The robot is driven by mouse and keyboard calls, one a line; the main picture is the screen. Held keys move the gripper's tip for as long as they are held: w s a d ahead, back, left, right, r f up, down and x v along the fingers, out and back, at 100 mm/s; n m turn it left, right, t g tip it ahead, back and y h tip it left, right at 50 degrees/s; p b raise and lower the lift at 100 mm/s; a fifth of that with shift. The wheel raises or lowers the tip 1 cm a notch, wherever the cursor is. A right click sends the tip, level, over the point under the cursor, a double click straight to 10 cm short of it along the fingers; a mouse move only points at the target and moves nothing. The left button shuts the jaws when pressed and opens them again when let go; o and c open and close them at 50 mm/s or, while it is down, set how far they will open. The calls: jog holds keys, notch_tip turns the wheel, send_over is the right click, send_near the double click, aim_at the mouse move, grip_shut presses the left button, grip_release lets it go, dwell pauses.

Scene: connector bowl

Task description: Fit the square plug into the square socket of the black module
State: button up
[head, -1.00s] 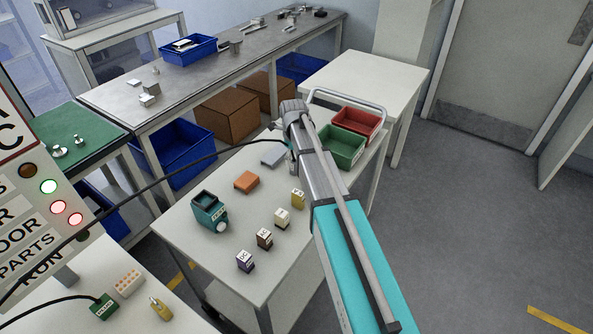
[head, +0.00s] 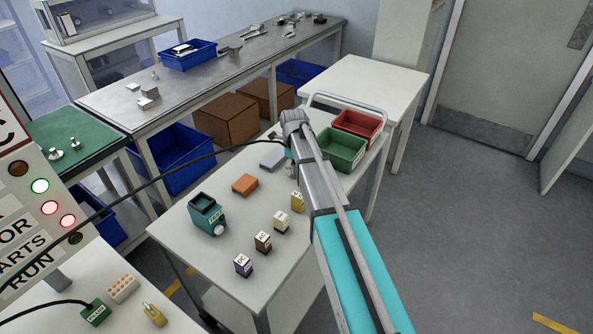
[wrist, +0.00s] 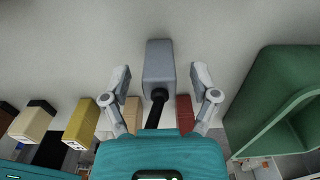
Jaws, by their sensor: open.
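My gripper (wrist: 160,78) is open, with a finger on each side of a grey block (wrist: 159,60). The block has a black round stem or cable on its near end; no finger clearly touches it. In the head view the grey block (head: 272,157) lies on the white cart top beside my gripper, which is largely hidden behind my arm. Small labelled blocks stand in a row: a dark purple one (head: 243,265), a dark brown one (head: 263,242), a cream one (head: 281,222) and a yellow one (head: 297,201). I cannot tell which thing is the square plug or the black module.
A teal device (head: 208,219) and an orange block (head: 245,184) stand on the cart. Green (head: 342,150) and red (head: 358,125) bins sit at its far right. A black cable (head: 180,166) arcs across from the left. A green plug (head: 96,311) lies on the front-left surface.

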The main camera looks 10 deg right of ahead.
grip_shut()
jog(key=shift+r, duration=0.15)
dwell(0.4)
notch_tip(320, 180, up, 3)
jog(key=p, duration=0.3)
jog(key=s+r+p, duration=0.9)
jog(key=s+p, duration=0.1)
jog(key=s, duration=0.4)
jog(key=shift+a+r, duration=0.2)
jog(key=shift+r, duration=0.15)
